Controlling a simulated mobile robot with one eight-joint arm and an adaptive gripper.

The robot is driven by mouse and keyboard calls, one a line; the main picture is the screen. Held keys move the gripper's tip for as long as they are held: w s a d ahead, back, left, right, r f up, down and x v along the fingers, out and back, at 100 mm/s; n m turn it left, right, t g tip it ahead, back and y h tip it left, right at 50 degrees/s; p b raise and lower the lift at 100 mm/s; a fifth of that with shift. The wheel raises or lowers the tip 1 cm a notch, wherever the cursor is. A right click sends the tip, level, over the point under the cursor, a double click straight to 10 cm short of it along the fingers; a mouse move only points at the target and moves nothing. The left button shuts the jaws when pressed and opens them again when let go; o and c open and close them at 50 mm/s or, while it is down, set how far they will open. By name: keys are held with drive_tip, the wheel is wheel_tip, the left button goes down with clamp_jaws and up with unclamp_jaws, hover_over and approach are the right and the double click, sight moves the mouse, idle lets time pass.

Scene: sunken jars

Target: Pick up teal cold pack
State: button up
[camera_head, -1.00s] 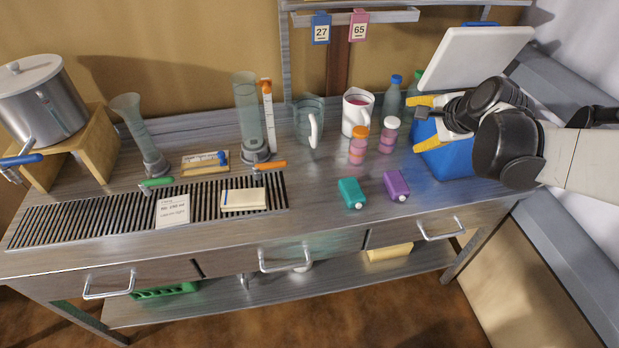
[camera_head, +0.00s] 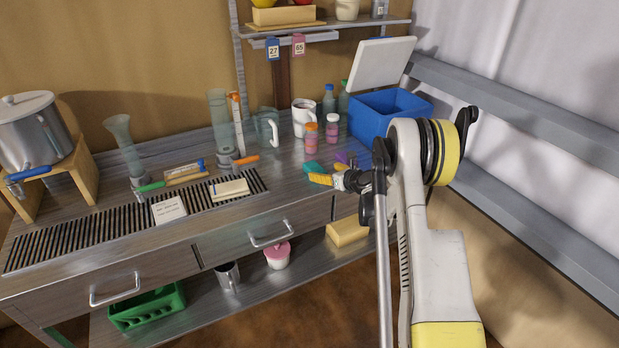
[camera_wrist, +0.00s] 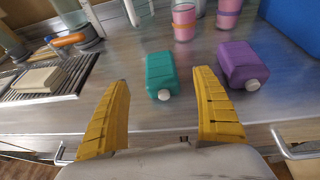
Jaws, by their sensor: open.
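The teal cold pack (camera_wrist: 161,74) lies on the steel counter with its white cap facing me in the wrist view. In the head view the teal cold pack (camera_head: 313,167) shows just behind my gripper and is partly hidden. My gripper (camera_wrist: 163,92) is open, its yellow fingers pointing toward the pack. In the wrist view the pack shows between and beyond the fingertips, with nothing held. In the head view my gripper (camera_head: 327,173) is above the counter's front part. A purple pack (camera_wrist: 241,65) lies to the right of the teal one.
A blue cooler box (camera_head: 385,112) with a raised white lid is at the back right. A slotted drain (camera_wrist: 50,82) with a pale block lies to the left. Drawer handles (camera_head: 270,233) project from the counter front.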

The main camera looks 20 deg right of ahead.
sight(318, 170)
drive_tip(key=x, duration=0.3)
drive_tip(key=shift+f+b, duration=0.1)
drive_tip(key=shift+b, duration=0.3)
drive_tip(key=b+x, duration=0.1)
drive_tip(key=x, duration=0.1)
drive_tip(key=b+x, duration=0.1)
drive_tip(key=x, duration=0.1)
drive_tip(key=shift+s+f, duration=0.15)
drive_tip(key=shift+f, duration=0.05)
drive_tip(key=shift+w, duration=0.5)
drive_tip(key=c, duration=1.4)
